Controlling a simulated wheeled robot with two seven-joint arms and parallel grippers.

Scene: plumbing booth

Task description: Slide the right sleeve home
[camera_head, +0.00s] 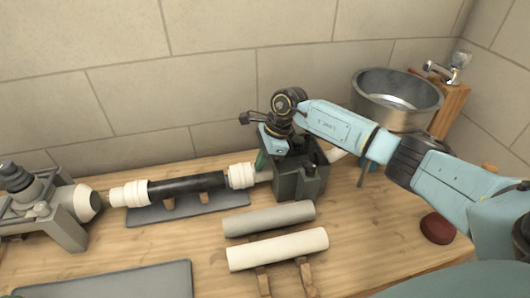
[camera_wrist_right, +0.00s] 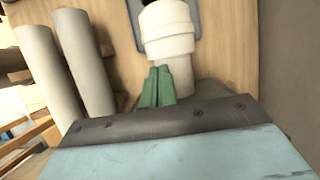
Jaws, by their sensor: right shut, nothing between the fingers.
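The right sleeve (camera_head: 241,175) is a white ribbed collar at the right end of the black pipe (camera_head: 188,186). A paler pipe runs from it to the dark clamp block (camera_head: 299,181). In the right wrist view the sleeve (camera_wrist_right: 168,32) is at top centre, with the pale pipe (camera_wrist_right: 180,78) below it. My right gripper (camera_head: 261,160) is at the sleeve's right side. Its green fingers (camera_wrist_right: 158,72) are together and empty, their tips close to the sleeve's rim; I cannot tell whether they touch it. The left sleeve (camera_head: 130,194) is at the black pipe's other end. My left gripper is out of view.
Two loose pipes, one grey (camera_head: 268,218) and one white (camera_head: 277,249), lie on wooden supports in front. A grey clamp stand (camera_head: 45,228) is at left. A metal basin (camera_head: 396,100) stands at the back right. A dark red disc (camera_head: 437,228) lies right.

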